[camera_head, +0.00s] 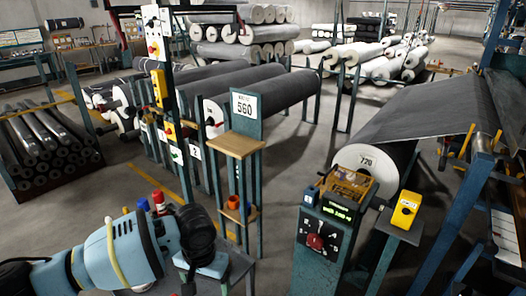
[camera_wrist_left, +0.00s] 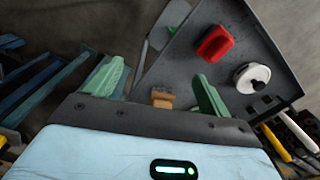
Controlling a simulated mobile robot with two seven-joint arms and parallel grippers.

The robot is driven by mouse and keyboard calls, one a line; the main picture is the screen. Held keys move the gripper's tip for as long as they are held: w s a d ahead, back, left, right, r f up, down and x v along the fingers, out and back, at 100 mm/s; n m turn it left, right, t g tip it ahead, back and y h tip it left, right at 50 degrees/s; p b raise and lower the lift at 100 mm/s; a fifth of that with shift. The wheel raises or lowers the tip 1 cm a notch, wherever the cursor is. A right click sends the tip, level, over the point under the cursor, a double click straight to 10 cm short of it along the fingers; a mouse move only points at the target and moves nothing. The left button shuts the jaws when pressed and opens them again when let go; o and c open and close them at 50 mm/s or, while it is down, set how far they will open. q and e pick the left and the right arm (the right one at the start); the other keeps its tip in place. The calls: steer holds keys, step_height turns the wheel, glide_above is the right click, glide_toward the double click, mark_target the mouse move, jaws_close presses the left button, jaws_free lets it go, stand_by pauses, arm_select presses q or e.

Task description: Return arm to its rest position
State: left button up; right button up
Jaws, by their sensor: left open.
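My left arm (camera_head: 120,250), pale blue with a dark wrist, reaches in from the lower left in the head view, and its fingers are mostly hidden there. In the left wrist view my left gripper (camera_wrist_left: 157,84) shows two green fingers spread wide apart. No object is clearly held between them. A small orange-brown piece (camera_wrist_left: 161,98) shows in the gap, but I cannot tell how far beyond the fingers it is. A grey panel (camera_wrist_left: 190,65) lies beyond, with a red block (camera_wrist_left: 214,43) and a white round piece with a black knob (camera_wrist_left: 252,78). My right gripper is not in view.
A post with a wooden shelf and a "560" sign (camera_head: 244,104) stands just beyond my arm. A control box (camera_head: 322,240) with a red knob and a yellow box (camera_head: 405,210) stand at right, beside a large grey roll (camera_head: 370,162). Pipes (camera_head: 45,150) are stacked at left.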

arm_select(q)
steer(key=s+d+f+t+h, duration=0.4)
steer(key=s+d+f+h, duration=0.3)
steer(key=s+d+f, duration=0.4)
steer(key=s+a+f+t+y, duration=0.2)
steer(key=s+a+f, duration=0.2)
steer(key=s+a, duration=0.4)
steer(key=s+a+f+n+t+y, duration=0.1)
steer(key=s+a+f+t+y, duration=0.1)
steer(key=s+a, duration=0.7)
step_height(320, 180, down, 3)
steer(key=shift+a+r+t+y, duration=0.2)
steer(key=shift+a+t+y, duration=0.2)
steer(key=shift+a+y, duration=0.1)
steer(key=shift+s, duration=0.1)
